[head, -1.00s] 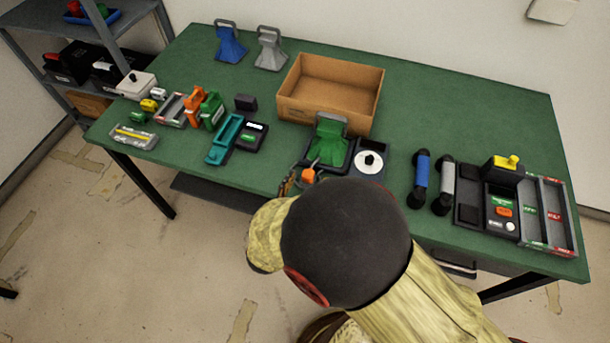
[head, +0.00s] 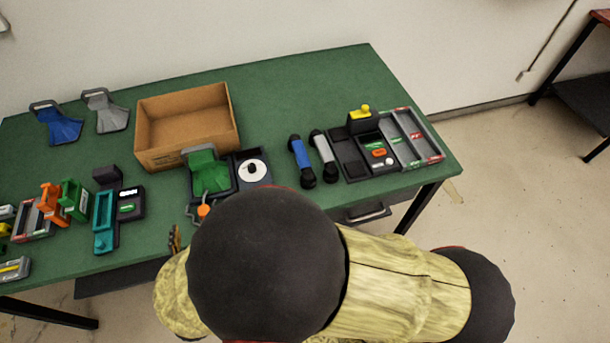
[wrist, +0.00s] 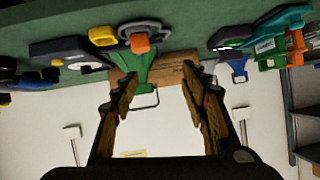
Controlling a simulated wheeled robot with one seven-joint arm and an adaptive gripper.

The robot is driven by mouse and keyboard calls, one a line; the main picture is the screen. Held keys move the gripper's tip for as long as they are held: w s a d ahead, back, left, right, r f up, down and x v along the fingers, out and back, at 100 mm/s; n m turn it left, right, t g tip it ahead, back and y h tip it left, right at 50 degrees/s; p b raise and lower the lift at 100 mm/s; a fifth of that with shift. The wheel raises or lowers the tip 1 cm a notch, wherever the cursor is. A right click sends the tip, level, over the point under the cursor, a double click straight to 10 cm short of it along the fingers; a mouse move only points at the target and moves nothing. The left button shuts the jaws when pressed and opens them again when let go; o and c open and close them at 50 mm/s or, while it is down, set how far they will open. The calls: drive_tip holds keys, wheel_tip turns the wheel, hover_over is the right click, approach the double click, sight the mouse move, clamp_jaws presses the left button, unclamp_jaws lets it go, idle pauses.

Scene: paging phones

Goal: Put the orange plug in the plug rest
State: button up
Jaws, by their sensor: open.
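A small orange plug (head: 204,211) sits at the front of the green paging phone (head: 209,173), near the table's front edge. In the wrist view an orange block (wrist: 140,43), apparently this plug, lies against a grey ring, beyond my fingertips. My gripper (wrist: 163,92) is open and empty, its fingers spread wide below the block in that view. In the head view my arm hides most of the gripper; only a fingertip shows left of it. A second orange piece (head: 378,153) lies on the dark panel at right. I cannot tell which thing is the plug rest.
A cardboard box (head: 187,155) stands behind the phone. A dark unit with a white dial (head: 251,170) is beside it. Blue (head: 301,162) and grey (head: 324,157) handsets lie to the right. A teal tray (head: 103,222) and orange holder (head: 53,205) are left. The back right table is clear.

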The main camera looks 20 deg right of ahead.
drive_tip(key=w+r+g+y, duration=0.2)
drive_tip(key=w+r+y, duration=0.3)
drive_tip(key=r, duration=0.6)
drive_tip(key=d+r+n+g, duration=0.2)
drive_tip(key=d+r, duration=0.7)
drive_tip(key=s+d+r+g+h, duration=0.1)
drive_tip(key=s+d+r+h, duration=0.1)
drive_tip(key=s+d, duration=0.6)
drive_tip(key=s+d+r+g+h, duration=0.1)
drive_tip(key=s+d, duration=0.7)
drive_tip(key=d, duration=0.9)
drive_tip(key=shift+s+r+m+g+h, duration=0.2)
drive_tip(key=shift+r+m+g+h, duration=0.25)
drive_tip(key=shift+h, duration=0.75)
